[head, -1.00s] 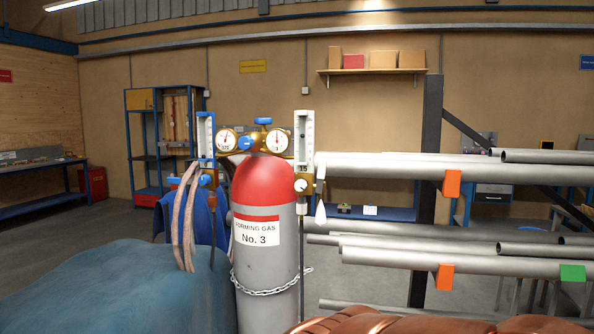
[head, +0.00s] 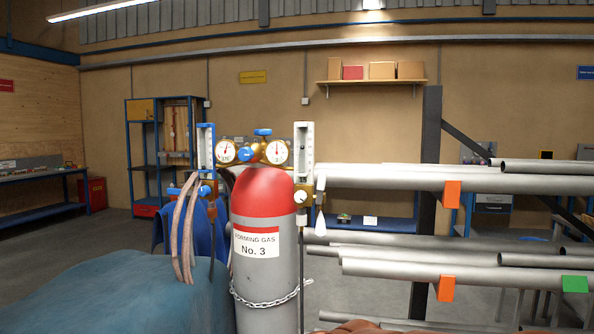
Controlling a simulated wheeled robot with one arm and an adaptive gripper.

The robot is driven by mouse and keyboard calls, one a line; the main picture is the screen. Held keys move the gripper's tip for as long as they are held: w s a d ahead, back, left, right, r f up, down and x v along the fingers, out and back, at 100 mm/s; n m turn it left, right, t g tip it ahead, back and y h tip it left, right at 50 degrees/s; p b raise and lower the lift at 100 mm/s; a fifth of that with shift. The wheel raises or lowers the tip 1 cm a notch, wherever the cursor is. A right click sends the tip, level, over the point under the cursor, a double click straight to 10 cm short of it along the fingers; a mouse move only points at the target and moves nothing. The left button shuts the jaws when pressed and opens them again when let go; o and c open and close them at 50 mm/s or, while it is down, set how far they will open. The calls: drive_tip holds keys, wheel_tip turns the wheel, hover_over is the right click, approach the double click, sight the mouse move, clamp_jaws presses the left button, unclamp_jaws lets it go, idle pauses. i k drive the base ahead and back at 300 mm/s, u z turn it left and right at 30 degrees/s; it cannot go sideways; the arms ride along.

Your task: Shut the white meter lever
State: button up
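A white flow meter (head: 303,152) stands upright on the right side of the gas regulator, above a brass block. A small round white knob (head: 300,197) sits on that block. A white drop-shaped piece (head: 320,223) hangs just right of it; I cannot tell whether this is the lever or a tag. A second meter with blue fittings (head: 206,150) stands on the left, with a blue lever (head: 205,190) below. Both belong to the grey gas cylinder (head: 262,278) with a red top. My gripper is not in view.
A chain (head: 266,298) runs around the cylinder. A blue-grey cover (head: 125,295) fills the lower left, with hoses rising from it. Grey pipes (head: 400,177) on a rack lie close right of the white meter. Copper coils (head: 375,327) show at the bottom edge.

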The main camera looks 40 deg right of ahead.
sight(322, 176)
drive_tip(key=k, duration=0.5)
drive_tip(key=u, duration=1.75)
drive_tip(key=k, duration=0.95)
drive_tip(key=z, duration=0.95)
drive_tip(key=i, duration=0.5)
drive_tip(key=u, duration=0.05)
